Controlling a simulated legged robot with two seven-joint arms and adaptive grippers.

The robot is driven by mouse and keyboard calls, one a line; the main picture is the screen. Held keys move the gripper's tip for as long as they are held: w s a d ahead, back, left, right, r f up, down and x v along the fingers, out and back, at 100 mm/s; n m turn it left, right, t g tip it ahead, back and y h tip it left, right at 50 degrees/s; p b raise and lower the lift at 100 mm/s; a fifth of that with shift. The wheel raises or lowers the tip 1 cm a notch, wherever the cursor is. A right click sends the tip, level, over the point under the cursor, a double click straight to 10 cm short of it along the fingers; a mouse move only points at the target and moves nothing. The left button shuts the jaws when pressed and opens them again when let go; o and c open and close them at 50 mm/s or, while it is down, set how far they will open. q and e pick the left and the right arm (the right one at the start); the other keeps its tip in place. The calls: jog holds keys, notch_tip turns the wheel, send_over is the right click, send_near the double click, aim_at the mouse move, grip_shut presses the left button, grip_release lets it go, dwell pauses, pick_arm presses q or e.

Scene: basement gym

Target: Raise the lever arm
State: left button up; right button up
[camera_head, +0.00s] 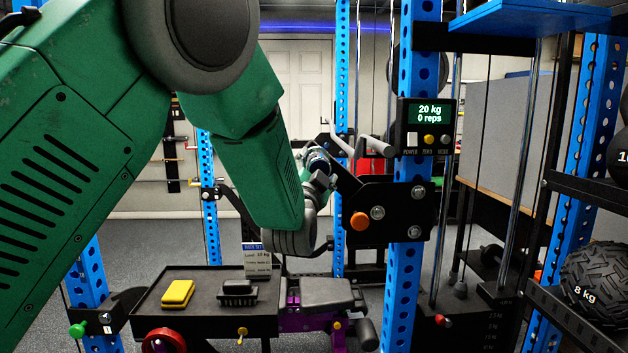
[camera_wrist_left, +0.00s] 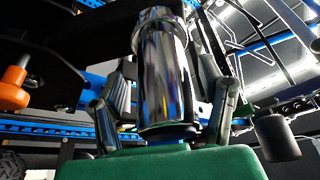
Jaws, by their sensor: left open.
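The lever arm (camera_head: 346,181) is a black bar running up and left from a black pivot plate (camera_head: 400,222) on the blue rack upright. A chrome cylinder, apparently its end sleeve, shows large in the left wrist view (camera_wrist_left: 163,70). My left gripper (camera_head: 320,172) is at this end of the lever arm. In the wrist view its two fingers (camera_wrist_left: 165,100) stand open on either side of the chrome cylinder, and contact is unclear. My green forearm and wrist hide part of the gripper in the head view. My right gripper is not in view.
An orange knob (camera_head: 360,221) sits on the pivot plate. A display reading 20 kg, 0 reps (camera_head: 428,114) is on the upright. A black tray (camera_head: 206,322) holds a yellow block (camera_head: 178,293) and a black brush-like item (camera_head: 237,292).

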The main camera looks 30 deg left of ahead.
pick_arm(q)
jog(key=v, duration=1.1)
jog(key=shift+f, duration=0.15)
jog(key=s+f+n+g+h, duration=0.1)
jog(key=s+f+g, duration=0.2)
jog(key=f, duration=0.7)
jog(key=s+f+g+h, duration=0.1)
jog(key=s+f+g, duration=0.15)
jog(key=f, duration=0.75)
jog(key=s+f+n+g+h, duration=0.1)
jog(key=s+f+g+h, duration=0.15)
jog(key=f, duration=0.75)
jog(key=s+d+f+n+g+b, duration=0.1)
jog(key=s+f+g, duration=0.5)
jog(key=s+f, duration=0.4)
jog(key=s+d+f+n+g+h, duration=0.1)
jog(key=s+f+g, duration=0.4)
jog(key=s+f, duration=0.5)
jog(key=s+n, duration=0.1)
jog(key=s, duration=0.7)
jog(key=shift+d+g+b, duration=0.15)
jog(key=shift+g+b, duration=0.25)
